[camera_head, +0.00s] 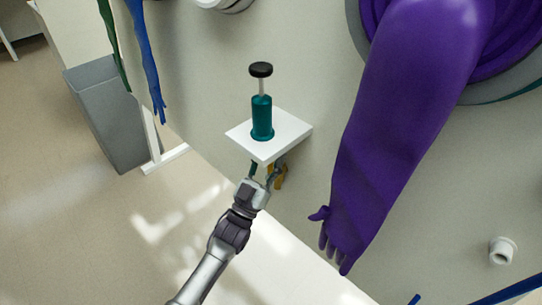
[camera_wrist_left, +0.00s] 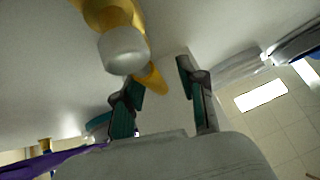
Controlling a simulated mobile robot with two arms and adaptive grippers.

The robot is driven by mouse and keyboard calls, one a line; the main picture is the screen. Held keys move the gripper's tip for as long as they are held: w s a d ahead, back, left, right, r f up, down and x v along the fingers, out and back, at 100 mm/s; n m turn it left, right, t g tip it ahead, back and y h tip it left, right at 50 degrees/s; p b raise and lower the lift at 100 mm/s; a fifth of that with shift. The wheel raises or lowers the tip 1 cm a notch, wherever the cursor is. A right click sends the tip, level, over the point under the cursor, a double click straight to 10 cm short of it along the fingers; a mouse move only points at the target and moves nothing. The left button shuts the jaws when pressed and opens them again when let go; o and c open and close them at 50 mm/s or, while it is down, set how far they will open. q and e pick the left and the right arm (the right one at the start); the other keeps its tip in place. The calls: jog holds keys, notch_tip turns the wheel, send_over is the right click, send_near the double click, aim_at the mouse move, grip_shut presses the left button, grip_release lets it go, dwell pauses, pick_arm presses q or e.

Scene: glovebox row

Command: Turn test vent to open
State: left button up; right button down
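A yellow fitting with a pale round end, which looks like the test vent (camera_wrist_left: 122,48), fills the upper left of the left wrist view. Its yellow pointed lever (camera_wrist_left: 150,79) reaches down toward the space between my left fingers. In the head view a bit of the yellow vent (camera_head: 281,177) shows under a white shelf, which hides the rest. My left gripper (camera_wrist_left: 162,95) is open, its two fingers apart with green pads. I cannot tell if either finger touches the lever. In the head view my left gripper (camera_head: 263,171) is just below the shelf. My right gripper is not in view.
The white shelf (camera_head: 292,128) juts from the pale panel right above my left gripper and holds a teal cylinder (camera_head: 262,117) with a black knob. A big purple glove (camera_head: 395,130) hangs to the right. A grey bin (camera_head: 105,115) stands at left. A white port (camera_head: 502,251) is lower right.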

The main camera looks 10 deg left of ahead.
pick_arm(q)
jog(key=v, duration=1.2)
dwell(0.6)
